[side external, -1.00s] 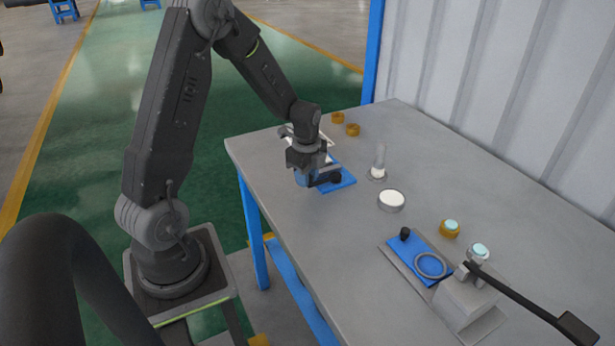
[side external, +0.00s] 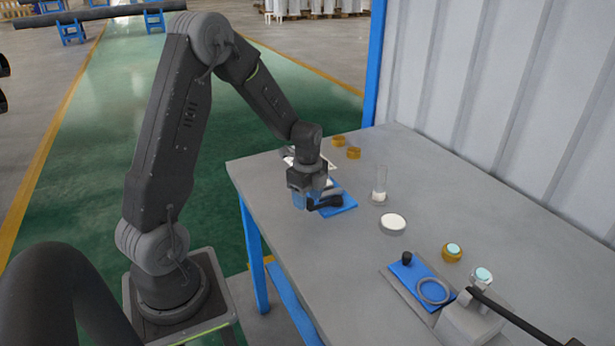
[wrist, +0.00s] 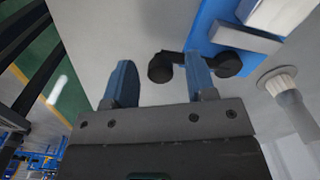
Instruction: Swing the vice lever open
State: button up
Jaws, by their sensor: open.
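In the side external view the lever (side external: 325,203) sits at the near edge of the blue plate (side external: 347,203). My gripper (wrist: 157,75) is open, with blue fingers pointing down. In the wrist view the lever's outer round end shows between the fingers, and the right finger covers part of its arm. I cannot tell whether they touch. In the side view my gripper (side external: 302,202) is low over the table, partly hiding the vice.
A clear vial with a white base (side external: 379,190) and a white disc (side external: 392,223) stand to the right. Brass rings (side external: 346,147) lie behind. A second blue plate with a ring (side external: 425,280) and a grey block with a long black handle (side external: 470,318) stand front right.

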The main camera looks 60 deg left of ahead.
notch_tip(320, 180, up, 13)
dwell(0.3)
jog(key=s+d+r+n+t, duration=0.2)
jog(key=s+d+n, duration=0.4)
jog(key=d, duration=0.3)
jog(key=s+d+r+n+t, duration=0.3)
jog(key=s+d+r+n, duration=0.2)
jog(key=s+d+n, duration=0.2)
jog(key=s+d, duration=0.2)
jog(key=d, duration=0.1)
jog(key=shift+d+r+n+t, duration=0.2)
jog(key=shift+r+n+t, duration=0.1)
dwell(1.0)
